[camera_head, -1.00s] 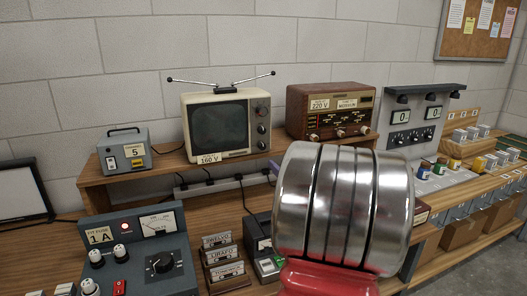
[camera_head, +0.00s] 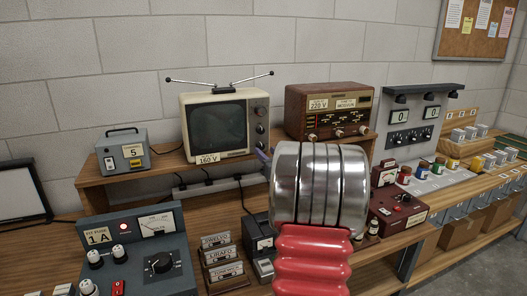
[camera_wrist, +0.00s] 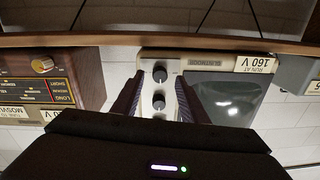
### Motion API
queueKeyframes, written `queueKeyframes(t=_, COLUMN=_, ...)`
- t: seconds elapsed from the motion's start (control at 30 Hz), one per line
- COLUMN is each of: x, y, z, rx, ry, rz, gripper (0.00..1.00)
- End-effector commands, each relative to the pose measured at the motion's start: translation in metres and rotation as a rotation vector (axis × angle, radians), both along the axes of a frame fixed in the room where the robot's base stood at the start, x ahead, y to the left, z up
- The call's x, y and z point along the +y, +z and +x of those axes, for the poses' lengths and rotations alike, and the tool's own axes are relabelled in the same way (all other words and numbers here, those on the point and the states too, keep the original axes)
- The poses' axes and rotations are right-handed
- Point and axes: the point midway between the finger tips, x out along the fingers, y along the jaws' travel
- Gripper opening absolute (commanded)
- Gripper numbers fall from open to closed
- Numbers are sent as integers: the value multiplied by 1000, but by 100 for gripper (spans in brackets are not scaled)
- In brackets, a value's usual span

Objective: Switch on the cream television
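The cream television (camera_head: 216,124) stands on the wooden shelf with a dark grey screen, a rabbit-ear antenna and a 160 V label. Its knobs (camera_head: 261,121) run down the right side of its front. In the wrist view, upside down, the television (camera_wrist: 232,95) fills the middle right, with an upper knob (camera_wrist: 159,75) and a lower knob (camera_wrist: 158,101) in the picture. My gripper (camera_wrist: 160,92) is open, its two fingers on either side of the knobs in that view; contact cannot be told. In the head view my arm hides most of the gripper.
A brown radio (camera_head: 330,112) labelled 220 V stands right of the television. A small grey box (camera_head: 123,155) marked 5 stands to its left. A power supply (camera_head: 140,250) labelled 1 A, with a meter and a red lamp, is on the bench below. A power strip (camera_head: 215,184) runs under the shelf.

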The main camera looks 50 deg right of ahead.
Motion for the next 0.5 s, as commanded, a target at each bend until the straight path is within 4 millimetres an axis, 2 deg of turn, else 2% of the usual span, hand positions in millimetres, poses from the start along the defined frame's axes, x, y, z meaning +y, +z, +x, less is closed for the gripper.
queueKeyframes(t=0.2, x=-12, y=-1, z=23, rx=-1, ry=1, rz=1, gripper=40)
queueKeyframes(t=0.5, x=-14, y=0, z=29, rx=0, ry=1, rz=1, gripper=40)
